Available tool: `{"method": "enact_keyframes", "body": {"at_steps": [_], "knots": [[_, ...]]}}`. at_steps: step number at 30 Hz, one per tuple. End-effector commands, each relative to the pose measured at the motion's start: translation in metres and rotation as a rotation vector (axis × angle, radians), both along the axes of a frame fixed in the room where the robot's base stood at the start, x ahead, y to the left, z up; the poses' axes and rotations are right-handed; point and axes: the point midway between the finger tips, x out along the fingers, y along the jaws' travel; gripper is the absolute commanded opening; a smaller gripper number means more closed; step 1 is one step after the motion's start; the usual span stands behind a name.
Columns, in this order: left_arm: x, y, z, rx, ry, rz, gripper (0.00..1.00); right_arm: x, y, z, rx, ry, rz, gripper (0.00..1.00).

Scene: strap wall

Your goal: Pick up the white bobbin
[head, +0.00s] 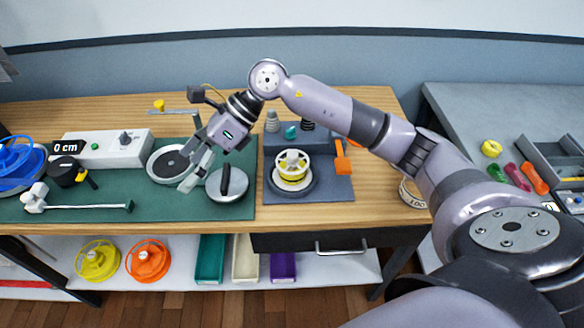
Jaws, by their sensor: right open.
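A white spoked bobbin (292,158), with a yellow band showing around its middle, sits on a dark round base on the grey mat in the middle of the table. My right gripper (192,176) reaches in from the right, its arm passing above and behind the bobbin. The gripper is open and empty, pointing down over the green mat to the left of the bobbin and clear of it. It hangs between a round grey dish and a round metal lid. My left gripper is out of view.
The metal lid with a black handle (229,184) stands between gripper and bobbin. The round dish (172,161) is left of the gripper. An orange tool (342,160) lies right of the bobbin; small grey and teal pieces stand behind it. Yellow (97,261) and orange (148,261) spools rest below.

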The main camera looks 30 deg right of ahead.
Motion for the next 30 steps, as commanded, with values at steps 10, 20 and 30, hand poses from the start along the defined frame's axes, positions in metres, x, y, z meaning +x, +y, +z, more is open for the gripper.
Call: {"method": "enact_keyframes", "body": {"at_steps": [10,20,30], "knots": [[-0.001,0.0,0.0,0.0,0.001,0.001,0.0,0.021,-0.215,0.006,-0.814,0.048,-0.022,0.97],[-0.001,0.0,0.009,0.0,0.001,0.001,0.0,0.013,-0.251,-0.007,-0.931,0.102,-0.041,0.97],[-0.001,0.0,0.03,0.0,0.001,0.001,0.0,0.014,-0.249,-0.078,-0.927,0.1,-0.041,0.97]]}}
